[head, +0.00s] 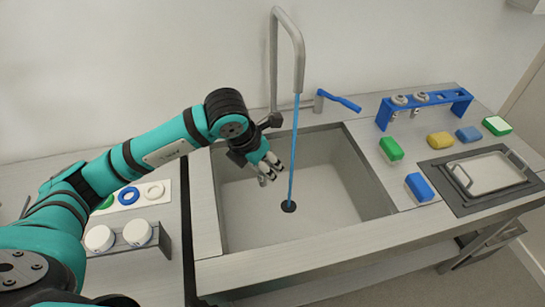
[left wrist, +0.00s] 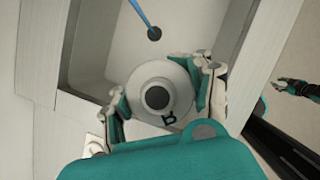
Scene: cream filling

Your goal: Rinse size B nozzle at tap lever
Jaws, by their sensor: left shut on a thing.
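The size B nozzle (left wrist: 157,93), a pale round piece with a dark centre and a letter mark near its rim, sits between the fingers of my left gripper (left wrist: 163,98) in the left wrist view. In the head view my left gripper (head: 267,170) is over the sink basin (head: 240,215), left of the blue water stream (head: 293,150) and apart from it. The nozzle is hard to make out there. The tap (head: 298,65) pours into the drain (head: 289,206). Its blue tap lever (head: 340,100) points right. Part of my other gripper (left wrist: 297,88) shows small in the left wrist view.
A blue rack (head: 383,112) with two other nozzles stands right of the tap. Green, yellow and blue blocks and a metal tray (head: 490,173) are on the right counter. White round containers (head: 118,237) and coloured rings are at left.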

